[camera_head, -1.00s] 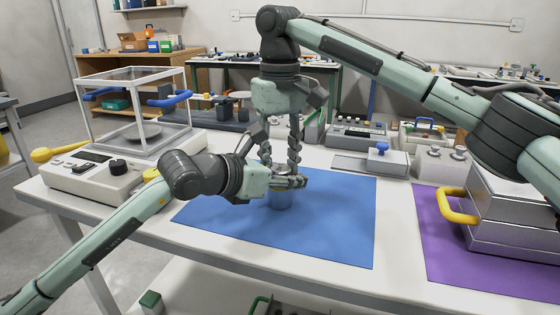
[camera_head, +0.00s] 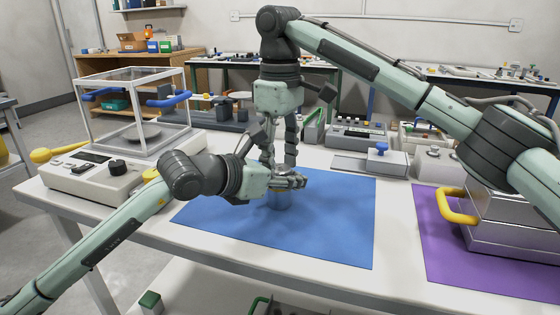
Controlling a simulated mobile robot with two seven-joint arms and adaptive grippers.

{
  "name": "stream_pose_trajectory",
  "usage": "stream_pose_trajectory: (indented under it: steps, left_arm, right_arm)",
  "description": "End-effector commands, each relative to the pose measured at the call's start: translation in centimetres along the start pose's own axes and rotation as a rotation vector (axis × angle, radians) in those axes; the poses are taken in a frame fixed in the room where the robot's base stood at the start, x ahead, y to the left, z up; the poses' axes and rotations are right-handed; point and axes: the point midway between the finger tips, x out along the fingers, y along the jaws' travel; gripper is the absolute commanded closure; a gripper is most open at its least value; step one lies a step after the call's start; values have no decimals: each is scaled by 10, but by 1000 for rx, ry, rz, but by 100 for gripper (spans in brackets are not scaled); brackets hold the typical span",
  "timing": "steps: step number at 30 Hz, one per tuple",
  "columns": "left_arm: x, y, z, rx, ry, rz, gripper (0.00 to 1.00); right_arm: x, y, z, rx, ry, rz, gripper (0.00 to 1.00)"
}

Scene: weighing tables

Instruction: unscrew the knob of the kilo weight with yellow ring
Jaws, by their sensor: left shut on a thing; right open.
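A grey metal cylindrical weight (camera_head: 279,200) stands upright on the blue mat (camera_head: 330,235). Its upper part is hidden behind my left gripper, and I cannot make out a yellow ring. My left gripper (camera_head: 290,182) comes in from the left, level, and is shut on the weight. My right gripper (camera_head: 280,168) points straight down above the weight. Its two fingers are apart, one on each side of the weight's top. The knob is mostly hidden between the fingers, and I cannot tell whether they touch it.
A balance with a glass case (camera_head: 90,185) stands at the left of the table. A metal case with a yellow handle (camera_head: 458,205) sits on the purple mat (camera_head: 430,240) at the right. A box with a blue knob (camera_head: 380,160) stands behind. The front of the blue mat is clear.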

Motion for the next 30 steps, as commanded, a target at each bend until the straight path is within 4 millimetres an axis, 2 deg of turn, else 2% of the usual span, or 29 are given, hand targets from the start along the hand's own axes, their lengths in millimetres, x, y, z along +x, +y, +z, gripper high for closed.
stream_pose_trajectory:
  steps: [5,14,15,17,20,27,30]
  left_arm:
    - [0,-1,0,-1,-1,-1,100]
    - [0,-1,0,-1,0,-2,100]
    - [0,-1,0,-1,0,-2,100]
    - [0,-1,0,-1,0,-2,100]
    - [0,-1,0,-1,0,-2,100]
    - [0,-1,0,-1,0,-3,100]
    - [0,-1,0,-2,0,-3,100]
  right_arm:
    - [-6,-1,-1,-2,2,0,43]
    - [-44,-1,-1,-3,4,1,43]
    - [-46,-2,-1,-3,3,0,55]
    - [-48,-2,-2,15,3,-1,56]
    - [-55,-2,-2,113,3,1,56]
    - [-75,-1,-2,469,0,0,56]
    - [-77,-1,-2,549,-1,0,56]
